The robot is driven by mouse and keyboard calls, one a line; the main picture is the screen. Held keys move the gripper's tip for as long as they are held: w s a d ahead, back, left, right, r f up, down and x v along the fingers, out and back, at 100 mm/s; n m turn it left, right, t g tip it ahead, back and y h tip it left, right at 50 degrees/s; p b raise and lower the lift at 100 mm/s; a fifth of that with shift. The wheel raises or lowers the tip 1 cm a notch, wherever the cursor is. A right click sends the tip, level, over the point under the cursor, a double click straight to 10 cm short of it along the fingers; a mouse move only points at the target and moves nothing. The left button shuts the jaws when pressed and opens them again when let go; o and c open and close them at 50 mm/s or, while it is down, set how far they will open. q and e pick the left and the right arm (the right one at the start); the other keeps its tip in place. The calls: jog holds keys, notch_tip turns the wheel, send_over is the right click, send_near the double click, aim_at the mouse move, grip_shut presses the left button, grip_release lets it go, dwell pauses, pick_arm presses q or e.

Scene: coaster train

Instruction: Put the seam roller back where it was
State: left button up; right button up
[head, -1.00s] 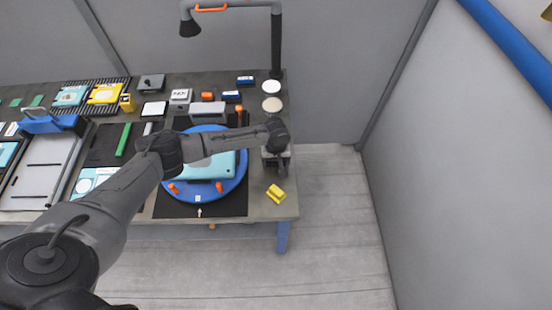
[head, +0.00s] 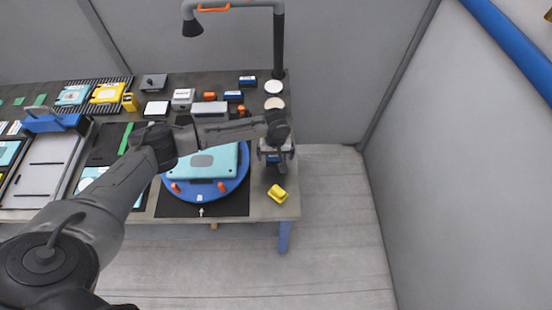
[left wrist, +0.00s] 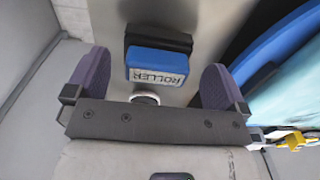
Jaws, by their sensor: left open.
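A blue block marked ROLLER (left wrist: 158,65) on a dark base shows between the fingers in the left wrist view. A blue patch (head: 274,158) shows under the gripper in the head view. My left gripper (head: 276,154) is over the table's right end. It is open, its two purple fingers apart on either side of the marked block, with nothing clamped. A small white round part (left wrist: 145,98) shows just in front of the block, partly hidden by the gripper body. I cannot tell whether it belongs to the seam roller, which I cannot clearly pick out. My right gripper is not in view.
A blue turntable (head: 236,182) with a teal piece (head: 215,160) stands left of the gripper. A yellow object (head: 277,193) lies near the front right corner. Two pale discs (head: 274,87) and a lamp post (head: 279,45) are behind. Open floor lies to the right.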

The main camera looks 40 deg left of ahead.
pick_arm(q)
notch_tip(320, 180, up, 9)
jog(key=shift+w+d+f, duration=0.15)
jog(key=shift+f, duration=0.05)
dwell(0.6)
